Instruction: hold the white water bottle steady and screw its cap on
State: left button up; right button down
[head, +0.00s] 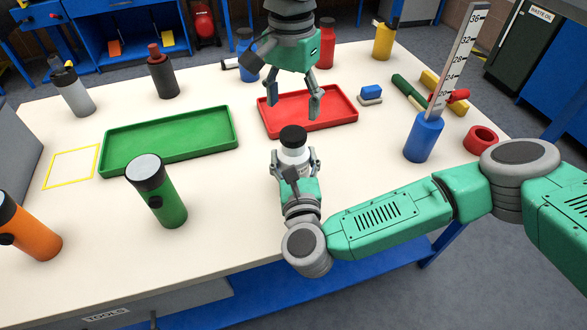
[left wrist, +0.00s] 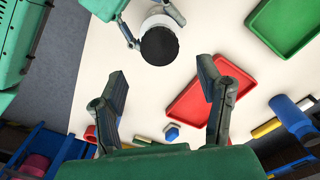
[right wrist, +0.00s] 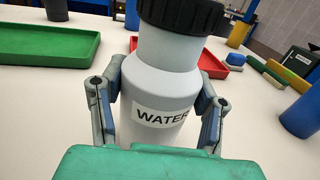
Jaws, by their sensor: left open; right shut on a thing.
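The white water bottle (head: 293,156) stands near the front middle of the table, with a black ridged cap (head: 293,135) on top of its neck. In the right wrist view the bottle (right wrist: 165,85) shows a WATER label, and the cap (right wrist: 185,12) is cut by the top edge. How tightly the cap sits cannot be told. My right gripper (head: 296,160) is shut around the bottle's body, one finger on each side. My left gripper (head: 298,102) is open and empty, above and behind the cap. In the left wrist view the cap (left wrist: 160,46) lies beyond the open fingers (left wrist: 163,78).
A red tray (head: 340,120) lies behind the bottle, and a green tray (head: 165,142) to its left. A green bottle (head: 167,205) stands front left. A blue bottle (head: 424,138) and red ring (head: 481,139) are to the right. A yellow outlined square (head: 72,167) is clear.

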aim_at(293, 132)
pick_arm(q)
jog(key=shift+n, duration=0.3)
jog(key=shift+f, duration=4)
jog(key=c, duration=1.3)
jog(key=shift+o, duration=0.2)
jog(key=o, duration=1.4)
jog(key=shift+c, duration=0.2)
